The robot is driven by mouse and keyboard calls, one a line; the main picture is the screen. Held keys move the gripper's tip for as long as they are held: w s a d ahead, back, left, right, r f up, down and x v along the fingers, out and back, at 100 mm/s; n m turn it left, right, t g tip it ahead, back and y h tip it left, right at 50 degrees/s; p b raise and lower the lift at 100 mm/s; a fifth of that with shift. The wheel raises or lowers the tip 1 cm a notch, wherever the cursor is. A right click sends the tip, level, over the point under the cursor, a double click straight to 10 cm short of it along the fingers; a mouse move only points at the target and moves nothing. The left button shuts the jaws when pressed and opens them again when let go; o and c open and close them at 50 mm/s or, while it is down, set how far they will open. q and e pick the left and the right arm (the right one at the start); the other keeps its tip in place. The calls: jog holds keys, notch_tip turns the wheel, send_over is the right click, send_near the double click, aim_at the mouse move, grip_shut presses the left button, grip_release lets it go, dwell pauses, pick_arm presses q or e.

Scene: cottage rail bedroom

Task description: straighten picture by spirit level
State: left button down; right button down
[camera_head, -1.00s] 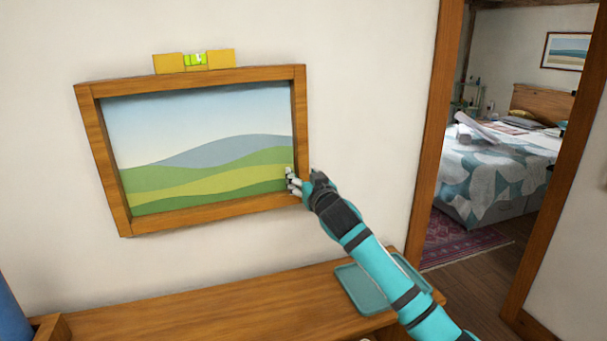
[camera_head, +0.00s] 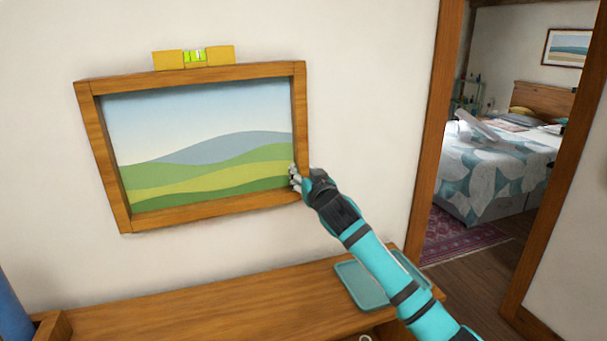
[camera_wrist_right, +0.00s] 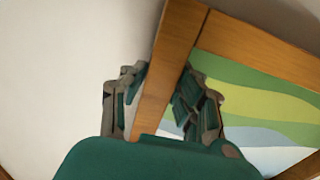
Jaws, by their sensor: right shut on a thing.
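The framed picture (camera_head: 205,165) of green hills under a pale sky hangs on the wall, tilted, with its right side higher than its left in the head view. The yellow spirit level (camera_head: 168,60) rests on its top edge, with a green vial (camera_head: 195,56) in the middle. My right gripper (camera_head: 297,180) is at the lower part of the frame's right side. In the right wrist view, my right gripper's fingers (camera_wrist_right: 158,98) are on both sides of the wooden frame bar (camera_wrist_right: 172,75) and shut on it. My left gripper is not in view.
A wooden shelf top (camera_head: 200,310) runs below the picture, with a teal tray (camera_head: 362,288) at its right end. A wooden doorway post (camera_head: 438,130) stands to the right. Beyond it are a bed (camera_head: 490,165) and a rug (camera_head: 455,235).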

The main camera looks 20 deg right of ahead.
jog(key=shift+a+f+b, duration=0.4)
jog(key=shift+f, duration=0.1)
jog(key=shift+r, duration=0.1)
jog(key=c, duration=1)
grip_release()
jog(key=shift+s, duration=0.1)
jog(key=s, duration=1.2)
jog(key=shift+d, duration=0.2)
